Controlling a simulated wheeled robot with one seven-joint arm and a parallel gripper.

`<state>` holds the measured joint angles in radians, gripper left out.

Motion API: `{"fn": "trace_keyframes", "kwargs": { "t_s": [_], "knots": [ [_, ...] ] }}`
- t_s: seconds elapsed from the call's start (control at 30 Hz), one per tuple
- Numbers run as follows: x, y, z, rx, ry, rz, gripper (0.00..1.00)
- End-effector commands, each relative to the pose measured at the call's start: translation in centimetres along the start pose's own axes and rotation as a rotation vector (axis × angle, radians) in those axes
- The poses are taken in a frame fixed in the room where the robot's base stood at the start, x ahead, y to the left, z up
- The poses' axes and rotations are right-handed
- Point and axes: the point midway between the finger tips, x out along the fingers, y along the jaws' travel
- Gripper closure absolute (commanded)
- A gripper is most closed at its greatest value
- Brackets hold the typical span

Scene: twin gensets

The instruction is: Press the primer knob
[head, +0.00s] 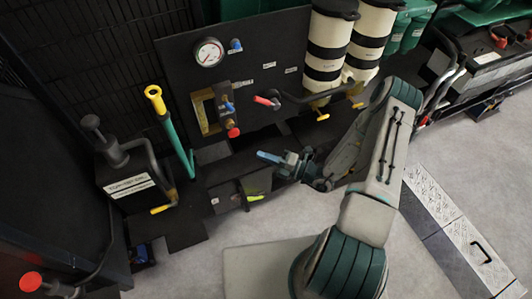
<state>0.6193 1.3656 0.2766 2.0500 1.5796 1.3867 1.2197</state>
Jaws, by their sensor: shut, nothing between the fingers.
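A black round knob (91,122) stands on a stem at the left, on top of a black unit (130,180) with a white label. It looks like the primer knob, but I cannot read the label to confirm it. My gripper (266,156) is near the picture's middle, well to the right of that knob and apart from it. Its fingers point left and look closed, with nothing visible between them. It is in front of the lower part of the black panel, and my arm reaches it from the lower right.
A yellow-topped green lever (172,130) stands between the knob and my gripper. The black panel (180,58) carries a gauge (208,52), a red-handled valve (268,101) and a red knob (234,132). Striped cylinders (328,45) stand behind. Grey floor (180,275) is clear in front.

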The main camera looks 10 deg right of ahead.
Motion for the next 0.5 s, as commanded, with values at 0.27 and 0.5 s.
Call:
{"fn": "trace_keyframes", "kwargs": {
  "t_s": [0.27, 0.5],
  "knots": [
    [6.3, 0.3, -0.1, 0.000, 0.004, 0.001, 1.00],
    [8.8, 0.1, 2.0, -0.001, 0.001, -0.001, 1.00]
  ]
}}
